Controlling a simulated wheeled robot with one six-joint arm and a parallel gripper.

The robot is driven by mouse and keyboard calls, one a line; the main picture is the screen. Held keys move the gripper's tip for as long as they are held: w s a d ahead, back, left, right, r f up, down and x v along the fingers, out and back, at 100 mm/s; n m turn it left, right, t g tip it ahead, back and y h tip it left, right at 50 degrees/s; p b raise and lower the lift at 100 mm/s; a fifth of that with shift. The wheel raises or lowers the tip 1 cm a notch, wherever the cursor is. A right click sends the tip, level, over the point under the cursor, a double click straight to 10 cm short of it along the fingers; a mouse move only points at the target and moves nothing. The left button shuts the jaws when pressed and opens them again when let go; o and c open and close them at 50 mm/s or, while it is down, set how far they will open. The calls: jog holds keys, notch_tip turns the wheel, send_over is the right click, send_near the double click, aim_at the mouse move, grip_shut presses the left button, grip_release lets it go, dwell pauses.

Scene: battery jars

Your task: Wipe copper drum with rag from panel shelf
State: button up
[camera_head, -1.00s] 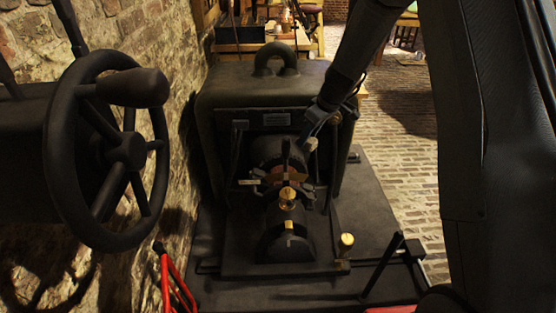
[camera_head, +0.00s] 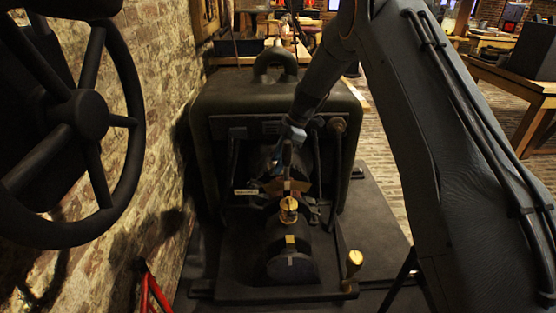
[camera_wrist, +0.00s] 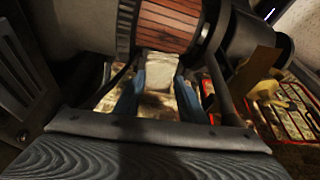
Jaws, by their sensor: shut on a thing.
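The copper drum (camera_wrist: 168,27) shows at the top of the wrist view as a ribbed reddish-brown cylinder. In the head view it is mostly hidden in the dark machine, behind the brass fitting (camera_head: 289,204). My gripper (camera_wrist: 159,98) has blue fingers shut on a small pale rag (camera_wrist: 158,75). The rag is just below the drum in the wrist view and very close to it; I cannot tell whether they touch. In the head view my gripper (camera_head: 291,138) is over the middle of the machine, and the rag is hard to make out.
The dark machine housing (camera_head: 262,98) with a top loop stands behind the drum. A large black handwheel (camera_head: 80,115) is at the left by the brick wall. A brass-knobbed lever (camera_head: 354,260) stands at the right front.

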notch_tip(320, 180, down, 7)
jog(key=shift+r+b, duration=0.15)
jog(key=shift+b, duration=0.95)
jog(key=shift+d+r, duration=0.1)
jog(key=shift+d, duration=0.25)
jog(key=shift+c, duration=0.4)
jog(key=shift+d, duration=0.45)
jog(key=shift+d+p, duration=0.4)
jog(key=shift+d, duration=0.9)
jog(key=a, duration=0.4)
jog(key=shift+w+d, duration=0.2)
jog(key=shift+w, duration=0.05)
jog(key=shift+d, duration=1.85)
jog(key=shift+a+f+b, duration=0.2)
jog(key=shift+a+b, duration=0.1)
jog(key=shift+a, duration=1.65)
jog(key=shift+a+r, duration=0.2)
jog(key=shift+a, duration=0.05)
jog(key=shift+d+r+p, duration=0.1)
jog(key=shift+r+p, duration=1.25)
jog(key=shift+r, duration=2.5)
